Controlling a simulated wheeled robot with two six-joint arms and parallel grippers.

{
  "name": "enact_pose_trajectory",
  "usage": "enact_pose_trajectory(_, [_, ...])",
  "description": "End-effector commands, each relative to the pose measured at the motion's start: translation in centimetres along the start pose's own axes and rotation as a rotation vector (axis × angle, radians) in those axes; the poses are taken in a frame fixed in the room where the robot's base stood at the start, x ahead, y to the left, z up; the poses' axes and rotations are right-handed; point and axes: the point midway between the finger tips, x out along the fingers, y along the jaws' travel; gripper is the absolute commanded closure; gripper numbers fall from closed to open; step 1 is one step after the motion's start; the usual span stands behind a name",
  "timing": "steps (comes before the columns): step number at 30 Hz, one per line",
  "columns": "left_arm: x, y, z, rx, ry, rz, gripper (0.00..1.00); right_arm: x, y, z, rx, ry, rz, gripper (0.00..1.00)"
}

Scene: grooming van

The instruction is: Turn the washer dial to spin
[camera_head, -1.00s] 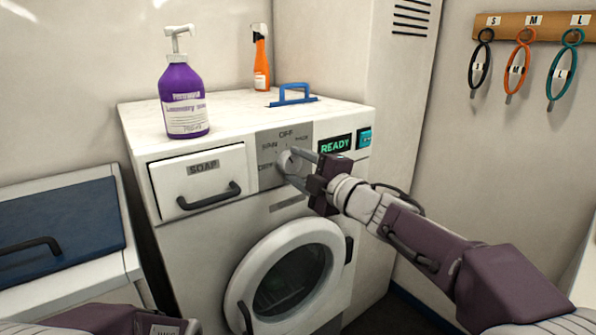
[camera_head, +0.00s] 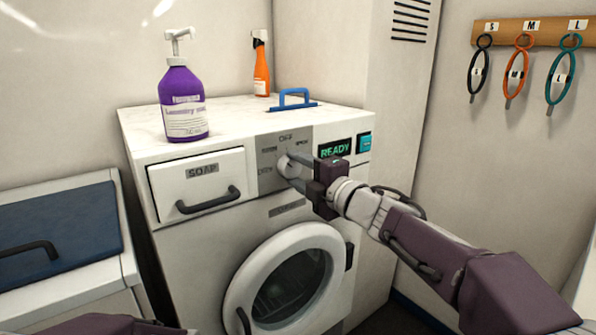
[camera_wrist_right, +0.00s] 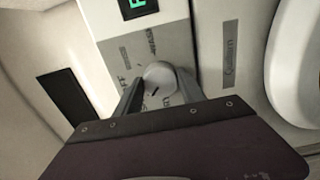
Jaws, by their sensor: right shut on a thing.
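The washer dial (camera_head: 284,163) is a round pale knob on a grey panel (camera_head: 301,133) at the washer's front. "OFF" is printed above it and "DRY" at its lower left; the other labels are blurred. My right gripper (camera_head: 290,168) reaches in from the right, shut on the dial. In the right wrist view the two fingers (camera_wrist_right: 160,88) flank the dial (camera_wrist_right: 159,75), one on each side. A dark mark on the knob points to the lower left there. My left gripper is out of view; only part of my left arm shows at the bottom left.
The soap drawer (camera_head: 197,183) is left of the dial, and the green "READY" display (camera_head: 335,148) right of it. The round door (camera_head: 285,284) is below.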

Motion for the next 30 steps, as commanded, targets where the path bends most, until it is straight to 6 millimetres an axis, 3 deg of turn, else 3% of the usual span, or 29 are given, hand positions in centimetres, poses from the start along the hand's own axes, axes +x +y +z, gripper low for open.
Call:
enact_pose_trajectory(1, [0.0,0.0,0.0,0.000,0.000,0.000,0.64,0.0,-0.1,0.0,0.000,0.000,-0.002,0.94])
enact_pose_trajectory(2, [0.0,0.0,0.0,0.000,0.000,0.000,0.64,0.0,-0.1,0.0,0.000,0.000,-0.002,0.48])
enact_pose_trajectory(3, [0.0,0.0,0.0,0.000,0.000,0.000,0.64,0.0,-0.1,0.0,0.001,0.000,-0.002,0.36])
enact_pose_trajectory(4, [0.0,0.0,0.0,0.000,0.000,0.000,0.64,0.0,-0.1,0.0,0.001,0.000,-0.001,0.31])
enact_pose_trajectory(14, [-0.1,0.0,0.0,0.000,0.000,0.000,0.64,-0.3,0.0,0.0,0.001,0.000,0.000,0.31])
enact_pose_trajectory(24, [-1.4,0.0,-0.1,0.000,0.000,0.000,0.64,-7.2,0.2,0.1,0.001,-0.004,0.000,0.31])
enact_pose_trajectory(30, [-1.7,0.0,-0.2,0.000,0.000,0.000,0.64,-9.0,0.0,0.0,0.001,-0.001,-0.001,0.31])
